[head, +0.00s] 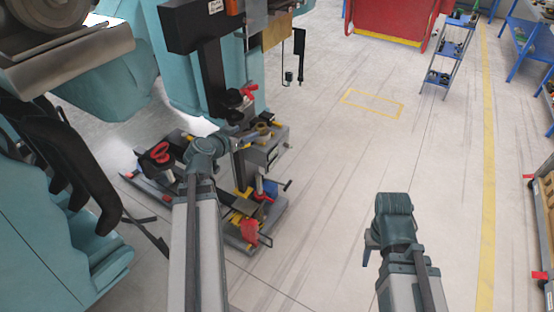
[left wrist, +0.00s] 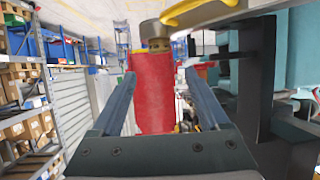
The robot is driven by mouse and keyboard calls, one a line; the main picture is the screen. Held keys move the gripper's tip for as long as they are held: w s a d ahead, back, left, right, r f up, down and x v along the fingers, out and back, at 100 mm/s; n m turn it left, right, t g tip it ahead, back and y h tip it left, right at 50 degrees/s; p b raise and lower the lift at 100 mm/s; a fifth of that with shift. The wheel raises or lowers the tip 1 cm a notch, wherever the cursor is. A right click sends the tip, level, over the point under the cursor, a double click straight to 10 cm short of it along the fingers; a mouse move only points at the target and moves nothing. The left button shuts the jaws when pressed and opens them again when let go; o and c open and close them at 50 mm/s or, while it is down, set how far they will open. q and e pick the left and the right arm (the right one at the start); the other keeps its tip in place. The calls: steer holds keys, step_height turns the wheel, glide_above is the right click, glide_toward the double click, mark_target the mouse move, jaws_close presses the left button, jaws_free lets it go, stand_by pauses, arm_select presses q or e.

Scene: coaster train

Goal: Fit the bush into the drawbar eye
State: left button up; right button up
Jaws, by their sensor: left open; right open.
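A tan and yellow curved part (left wrist: 210,14), possibly the drawbar eye, is cut off by the top edge. In the head view my left wrist hides the left fingertips beside the low grey fixture (head: 262,152). A small tan round piece (head: 263,129) on it may be the bush. My right gripper (head: 371,250) hangs over bare floor, empty.
A teal machine (head: 180,60) with a black column stands behind the fixture. Red clamps and a red-handled part (head: 160,152) crowd the fixture. A blue stepped rack (head: 447,50) and a red cabinet (head: 395,18) stand far back. The floor at centre right is clear.

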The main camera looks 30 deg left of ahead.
arm_select(q)
steer(key=shift+d, duration=0.1)
steer(key=s+d+f+m+g+h, duration=0.1)
steer(key=d+f+m+g+h, duration=0.2)
steer(key=d, duration=0.8)
steer(key=d+f+g+h, duration=0.1)
steer(key=d+f+g, duration=0.3)
steer(key=d, duration=0.7)
steer(key=s+d+f+g+y, duration=0.2)
steer(key=s+d+f+g, duration=0.1)
steer(key=s+d, duration=0.4)
steer(key=s+d+f+g+y, duration=0.3)
steer(key=s+d+g, duration=0.1)
steer(key=s+d, duration=0.4)
steer(key=shift+s+f+m, duration=0.15)
steer(key=shift+f+m, duration=0.05)
steer(key=shift+m, duration=0.2)
